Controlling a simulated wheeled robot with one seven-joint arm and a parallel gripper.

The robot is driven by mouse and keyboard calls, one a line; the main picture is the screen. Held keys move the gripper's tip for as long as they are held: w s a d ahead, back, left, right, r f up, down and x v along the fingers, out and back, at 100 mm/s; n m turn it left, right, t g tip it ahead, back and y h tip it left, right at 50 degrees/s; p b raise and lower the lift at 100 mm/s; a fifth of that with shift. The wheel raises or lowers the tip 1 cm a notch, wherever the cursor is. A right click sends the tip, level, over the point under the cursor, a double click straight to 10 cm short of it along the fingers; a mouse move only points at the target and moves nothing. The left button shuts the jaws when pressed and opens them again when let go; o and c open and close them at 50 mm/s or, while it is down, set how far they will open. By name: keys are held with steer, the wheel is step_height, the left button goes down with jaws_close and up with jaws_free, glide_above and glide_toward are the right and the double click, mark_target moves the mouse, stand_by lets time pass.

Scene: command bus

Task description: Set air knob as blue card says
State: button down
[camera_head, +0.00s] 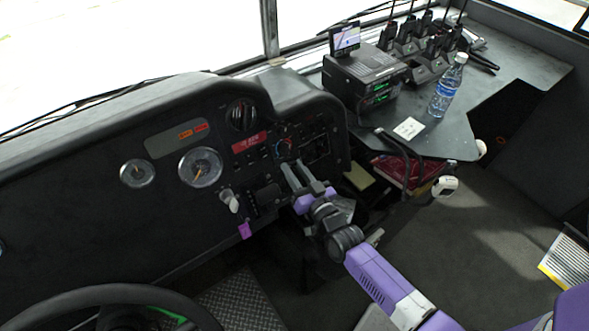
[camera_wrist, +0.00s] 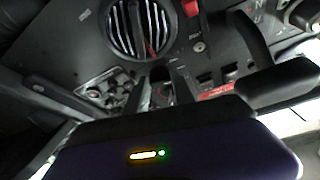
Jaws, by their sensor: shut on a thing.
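The air knob (camera_head: 284,146) is a small round dial on the right part of the dashboard, with blue and red marks around it. My gripper (camera_head: 290,168) reaches up to it from below, its two grey fingers at the dial. The fingers are shut on the knob and partly cover it, so its pointer cannot be read. The wrist view shows the dark and purple gripper body close up; the grip itself is unclear there. I cannot make out a blue card; a small pale card (camera_head: 409,128) lies on the side shelf, its writing too small to read.
A steering wheel (camera_head: 110,300) is at lower left. A radio (camera_head: 366,76) and water bottle (camera_head: 448,88) stand on the shelf. The floor at right is mostly clear.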

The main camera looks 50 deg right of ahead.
steer(key=c, duration=1.1)
jaws_free()
steer(key=shift+o, duration=0.2)
steer(key=shift+s, duration=0.1)
steer(key=v, duration=0.7)
steer(key=shift+s+a, duration=0.15)
steer(key=shift+s, duration=0.15)
